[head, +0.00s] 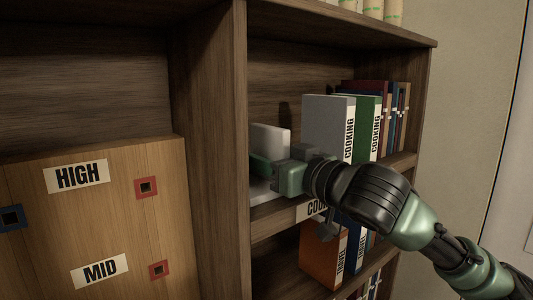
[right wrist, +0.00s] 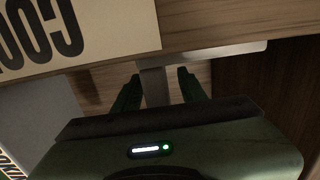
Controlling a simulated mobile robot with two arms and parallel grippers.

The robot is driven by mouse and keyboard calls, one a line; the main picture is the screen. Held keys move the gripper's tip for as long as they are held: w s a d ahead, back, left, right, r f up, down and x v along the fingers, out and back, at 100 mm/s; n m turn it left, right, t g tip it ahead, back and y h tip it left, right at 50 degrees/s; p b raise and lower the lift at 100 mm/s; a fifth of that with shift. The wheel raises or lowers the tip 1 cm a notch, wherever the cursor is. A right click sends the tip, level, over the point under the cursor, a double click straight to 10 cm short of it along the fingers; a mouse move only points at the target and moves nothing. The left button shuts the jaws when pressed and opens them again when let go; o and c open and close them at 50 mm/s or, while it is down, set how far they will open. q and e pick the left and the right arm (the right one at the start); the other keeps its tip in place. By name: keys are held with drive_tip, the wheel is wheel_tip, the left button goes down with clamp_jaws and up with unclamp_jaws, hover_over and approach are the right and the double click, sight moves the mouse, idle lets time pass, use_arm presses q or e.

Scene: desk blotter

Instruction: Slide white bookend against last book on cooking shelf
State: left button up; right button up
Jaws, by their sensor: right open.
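The white bookend (head: 270,138) stands on the cooking shelf, left of the books, with its flat base on the board. My right gripper (head: 268,168) is in front of it and hides part of it. In the right wrist view the bookend's upright (right wrist: 154,88) shows edge-on between my two open, dark green fingers, with a gap on each side. The nearest book is the grey cooking book (head: 325,118), apart from the bookend. It also shows in the right wrist view (right wrist: 42,108). A green cooking book (head: 366,122) stands beside it. My left gripper is not in view.
The shelf label (right wrist: 70,30) is on the shelf's front edge. A wooden upright (head: 210,120) bounds the shelf on the left. More books (head: 390,110) stand to the right. Below are an orange book (head: 322,258) and others. A HIGH/MID panel (head: 95,225) stands at left.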

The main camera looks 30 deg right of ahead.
clamp_jaws()
idle(1.4)
